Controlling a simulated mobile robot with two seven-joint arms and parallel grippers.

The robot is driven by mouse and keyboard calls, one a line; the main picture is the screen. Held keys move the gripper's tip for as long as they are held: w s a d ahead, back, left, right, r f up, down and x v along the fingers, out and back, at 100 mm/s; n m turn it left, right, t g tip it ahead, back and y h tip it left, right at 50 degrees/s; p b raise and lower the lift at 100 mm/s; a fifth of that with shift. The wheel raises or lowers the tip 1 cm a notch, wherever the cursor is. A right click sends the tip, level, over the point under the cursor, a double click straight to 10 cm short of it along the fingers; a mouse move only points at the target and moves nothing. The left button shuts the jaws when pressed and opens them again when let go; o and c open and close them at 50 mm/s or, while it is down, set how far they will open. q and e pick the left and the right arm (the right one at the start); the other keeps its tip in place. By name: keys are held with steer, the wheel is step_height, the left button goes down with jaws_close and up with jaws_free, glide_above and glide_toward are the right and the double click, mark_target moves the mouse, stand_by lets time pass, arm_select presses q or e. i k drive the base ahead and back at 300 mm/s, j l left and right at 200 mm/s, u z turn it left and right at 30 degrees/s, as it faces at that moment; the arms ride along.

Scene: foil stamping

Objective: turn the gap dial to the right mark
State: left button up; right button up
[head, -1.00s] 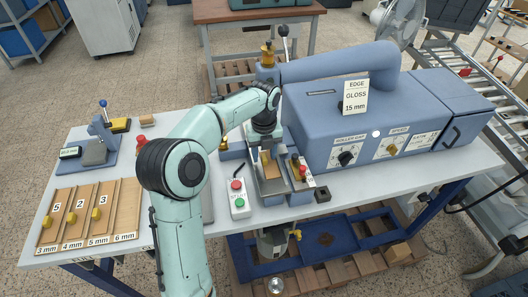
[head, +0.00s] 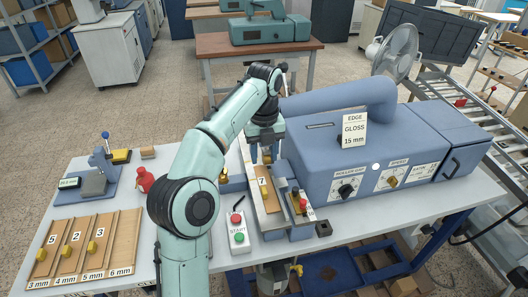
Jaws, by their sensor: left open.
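The gap dial (head: 346,190) is a black knob on a white plate lettered for the roller gap, on the front of the blue machine (head: 310,165). Its pointer and marks are too small to read surely. My left gripper (head: 266,158) is open, above the far end of the machine's feed channel, to the left of the dial and apart from it. A wooden piece marked 7 (head: 263,183) lies in the channel below the gripper. A card (head: 354,130) on the machine reads EDGE GLOSS 15 mm. My right gripper is not in view.
A speed dial (head: 391,181) sits right of the gap dial. A start box (head: 238,235) with red and green buttons stands before the channel. The space before the dial looks clear.

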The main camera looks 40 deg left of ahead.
mark_target(345, 190)
steer(key=k, duration=1)
